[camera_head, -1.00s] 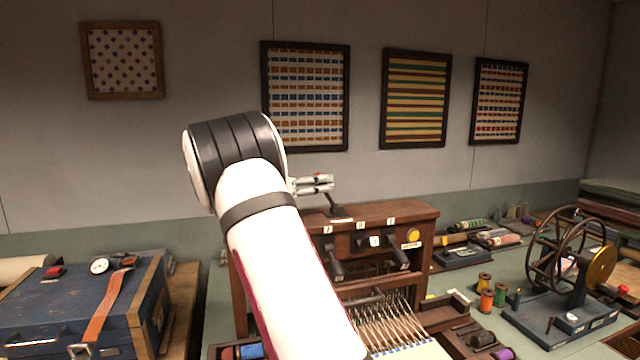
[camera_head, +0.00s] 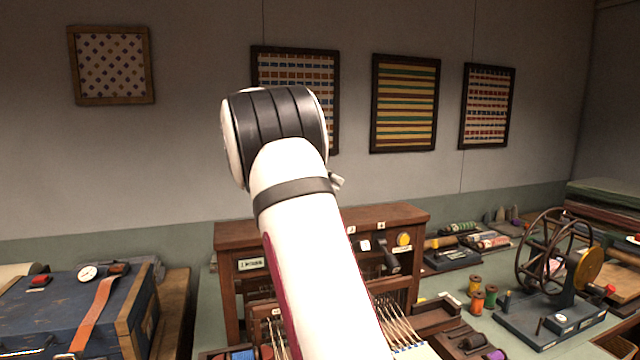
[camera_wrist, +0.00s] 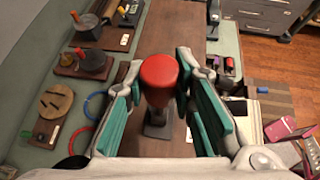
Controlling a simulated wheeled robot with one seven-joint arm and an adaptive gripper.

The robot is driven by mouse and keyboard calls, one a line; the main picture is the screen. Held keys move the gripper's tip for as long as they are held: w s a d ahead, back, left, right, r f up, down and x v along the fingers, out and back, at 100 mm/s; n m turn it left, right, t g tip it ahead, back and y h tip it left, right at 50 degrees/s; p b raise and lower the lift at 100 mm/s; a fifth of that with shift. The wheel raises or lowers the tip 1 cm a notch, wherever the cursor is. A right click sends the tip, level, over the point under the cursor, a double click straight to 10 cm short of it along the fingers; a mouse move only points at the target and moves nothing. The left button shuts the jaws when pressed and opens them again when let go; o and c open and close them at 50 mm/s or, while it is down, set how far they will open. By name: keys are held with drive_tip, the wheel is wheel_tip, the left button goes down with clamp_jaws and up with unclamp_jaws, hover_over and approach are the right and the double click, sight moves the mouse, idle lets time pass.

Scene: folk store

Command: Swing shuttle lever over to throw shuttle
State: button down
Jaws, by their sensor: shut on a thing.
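The shuttle lever shows in the wrist view, with a red knob (camera_wrist: 159,74) on a grey shaft and base (camera_wrist: 160,126). My gripper (camera_wrist: 160,92) has its teal-padded fingers on both sides of the knob and is shut on it. The lever stands on the wooden top of the loom (camera_wrist: 172,30). In the head view my arm covers the lever and nearly all of the gripper; only a small grey piece shows beside the arm. The loom (camera_head: 395,216) stands behind my arm, its front partly hidden.
A blue case (camera_head: 60,310) with an orange strap stands at the left. A spinning wheel (camera_head: 555,265) and thread spools (camera_head: 477,303) stand on the bench at the right. Framed textiles (camera_head: 405,103) hang on the wall behind.

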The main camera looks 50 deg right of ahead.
drive_tip(key=s+d+t+y, duration=0.1)
drive_tip(key=d+y+p, duration=0.1)
drive_tip(key=y, duration=0.1)
drive_tip(key=shift+s+d+f+t+y, duration=0.2)
drive_tip(key=shift+s+d+t+y, duration=0.1)
drive_tip(key=shift+s+d+t, duration=0.1)
drive_tip(key=shift+s+d+f+t+y+p, duration=0.2)
drive_tip(key=shift+d+f+t+y+p, duration=0.2)
drive_tip(key=shift+y+p, duration=0.25)
drive_tip(key=c, duration=1.3)
unclamp_jaws()
drive_tip(key=shift+d+f, duration=0.1)
drive_tip(key=v, duration=1.2)
drive_tip(key=shift+s+d, duration=0.1)
